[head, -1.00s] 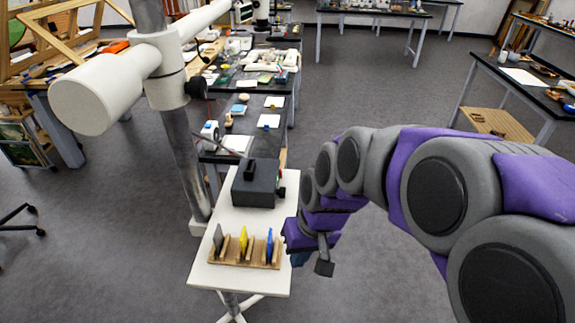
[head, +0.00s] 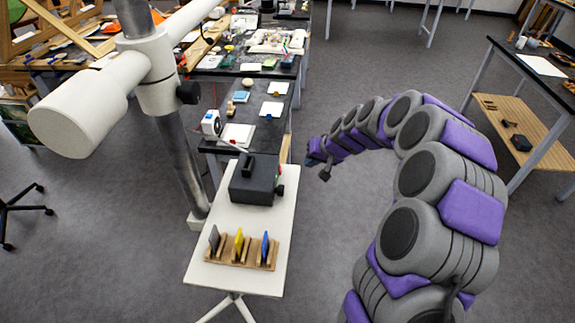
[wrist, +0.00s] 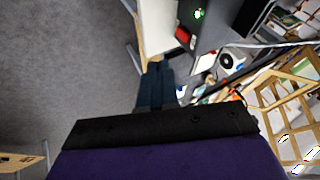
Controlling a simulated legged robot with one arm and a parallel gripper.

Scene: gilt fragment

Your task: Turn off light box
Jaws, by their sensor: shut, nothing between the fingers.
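A dark box (head: 254,182), which looks like the light box, sits on a small white table (head: 225,213) in the head view. A dark knob sticks out from its right side. In the wrist view a dark surface with a small green light (wrist: 198,14) shows at the top, probably the same box, with a red part (wrist: 183,36) at its edge. My gripper (head: 318,168) is to the right of the box, apart from it, beyond the table's right edge. Its dark blue fingers (wrist: 155,88) show in the wrist view, shut and empty.
A wooden rack (head: 240,252) with grey, yellow and blue plates stands on the table's near part. A white stand with a thick crossbar (head: 95,105) rises at the left. A long black bench (head: 258,110) with many items lies behind.

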